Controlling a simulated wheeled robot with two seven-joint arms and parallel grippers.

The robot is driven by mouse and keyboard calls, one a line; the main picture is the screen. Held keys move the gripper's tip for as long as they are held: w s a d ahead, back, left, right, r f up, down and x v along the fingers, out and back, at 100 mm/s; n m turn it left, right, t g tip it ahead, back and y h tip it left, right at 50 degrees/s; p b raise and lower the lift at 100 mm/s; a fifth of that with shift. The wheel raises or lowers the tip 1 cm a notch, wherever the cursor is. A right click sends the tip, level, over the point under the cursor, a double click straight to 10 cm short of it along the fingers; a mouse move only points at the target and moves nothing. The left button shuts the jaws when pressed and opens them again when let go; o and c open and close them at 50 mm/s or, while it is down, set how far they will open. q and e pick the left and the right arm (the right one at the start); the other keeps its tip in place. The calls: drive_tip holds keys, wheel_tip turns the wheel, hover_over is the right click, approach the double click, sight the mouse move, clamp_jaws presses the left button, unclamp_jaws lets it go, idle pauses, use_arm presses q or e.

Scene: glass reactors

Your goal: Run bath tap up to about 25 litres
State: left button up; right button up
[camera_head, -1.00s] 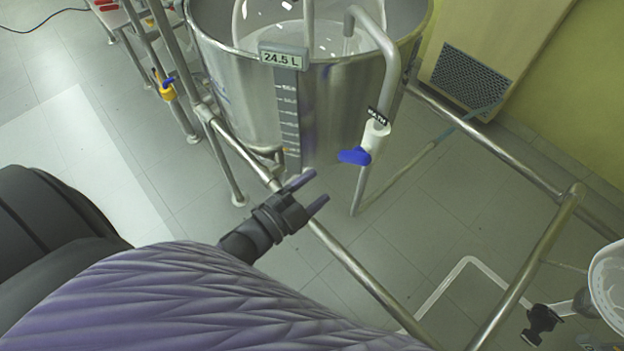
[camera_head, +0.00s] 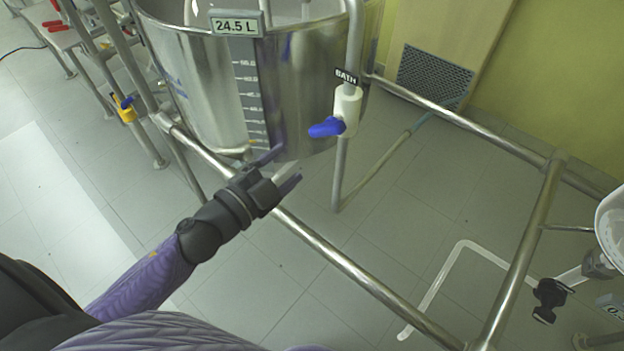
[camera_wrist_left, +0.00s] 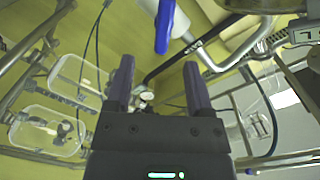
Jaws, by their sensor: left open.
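The bath is a large steel vessel (camera_head: 215,85) at the top of the head view. Its display (camera_head: 237,24) reads 24.5 L, above a level scale. The bath tap is a white valve body (camera_head: 347,108) with a blue lever (camera_head: 326,127) pointing left, under a BATH label (camera_head: 346,76). The blue lever also shows in the left wrist view (camera_wrist_left: 164,25), at the top and apart from the fingers. My left gripper (camera_head: 281,168) is open and empty, below and left of the lever in the head view. My right gripper is not in view.
A steel tube frame (camera_head: 340,262) runs below and right of the bath. A yellow valve (camera_head: 125,110) sits at the left. A black knob (camera_head: 550,298) and part of a white vessel (camera_head: 612,225) are at the right. The floor between is bare.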

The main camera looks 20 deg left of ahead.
sight(321, 134)
use_arm(q)
drive_tip(key=shift+t, duration=0.3)
drive_tip(key=x, duration=1)
drive_tip(key=shift+d+r, duration=0.1)
drive_tip(key=shift+r, duration=0.2)
clamp_jaws()
